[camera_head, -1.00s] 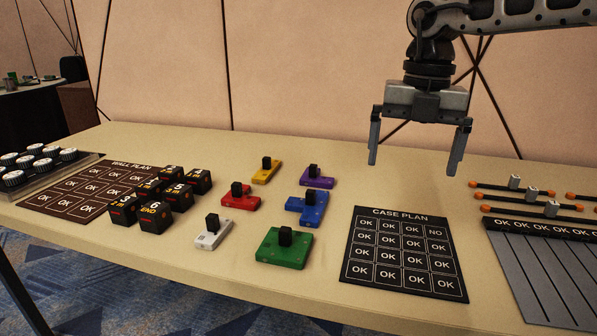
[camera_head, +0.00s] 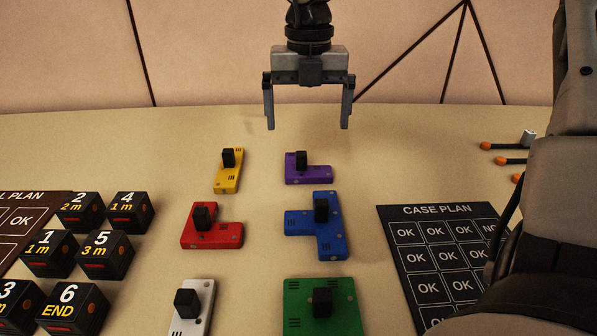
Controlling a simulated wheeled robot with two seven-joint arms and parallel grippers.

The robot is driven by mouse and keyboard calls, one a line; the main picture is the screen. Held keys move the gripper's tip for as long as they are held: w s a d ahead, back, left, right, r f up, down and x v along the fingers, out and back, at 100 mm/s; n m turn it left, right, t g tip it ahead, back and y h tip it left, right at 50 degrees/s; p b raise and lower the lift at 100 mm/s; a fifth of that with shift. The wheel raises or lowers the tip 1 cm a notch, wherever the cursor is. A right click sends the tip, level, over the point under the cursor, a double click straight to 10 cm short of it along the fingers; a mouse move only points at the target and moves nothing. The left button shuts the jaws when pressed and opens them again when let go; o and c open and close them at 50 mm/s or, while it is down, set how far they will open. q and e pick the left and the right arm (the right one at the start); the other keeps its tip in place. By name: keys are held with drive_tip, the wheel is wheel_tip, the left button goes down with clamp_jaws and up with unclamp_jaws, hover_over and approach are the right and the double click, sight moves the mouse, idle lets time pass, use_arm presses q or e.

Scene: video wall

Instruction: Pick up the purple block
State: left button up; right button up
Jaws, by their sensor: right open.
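The purple block (camera_head: 309,174) is a flat L-shaped piece with a black upright knob, lying on the table toward the back middle. My right gripper (camera_head: 308,125) is open and empty, with its two fingers pointing down. In the picture it shows just above and behind the purple block, and apart from it. My left gripper is not in view.
A yellow block (camera_head: 228,178) lies left of the purple one and a blue block (camera_head: 328,240) lies in front of it. Red (camera_head: 222,236), green (camera_head: 295,318) and white (camera_head: 205,292) blocks lie nearer. Numbered black cubes (camera_head: 108,255) stand left; the case plan board (camera_head: 398,218) lies right.

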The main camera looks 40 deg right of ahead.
sight(308, 167)
wheel_tip(308, 167, down, 4)
drive_tip(key=shift+b, duration=0.3)
wheel_tip(308, 167, down, 5)
drive_tip(key=shift+s+r+b, duration=0.1)
drive_tip(key=shift+s+b, duration=0.05)
drive_tip(key=shift+b, duration=0.55)
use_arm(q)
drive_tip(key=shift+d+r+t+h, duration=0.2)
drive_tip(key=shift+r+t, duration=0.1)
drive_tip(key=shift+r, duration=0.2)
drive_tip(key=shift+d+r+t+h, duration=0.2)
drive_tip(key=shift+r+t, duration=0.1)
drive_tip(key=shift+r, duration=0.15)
use_arm(e)
drive_tip(key=shift+c, duration=0.3)
drive_tip(key=c, duration=1)
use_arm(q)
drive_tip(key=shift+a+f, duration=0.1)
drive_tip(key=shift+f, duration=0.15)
use_arm(e)
drive_tip(key=shift+c, duration=0.6)
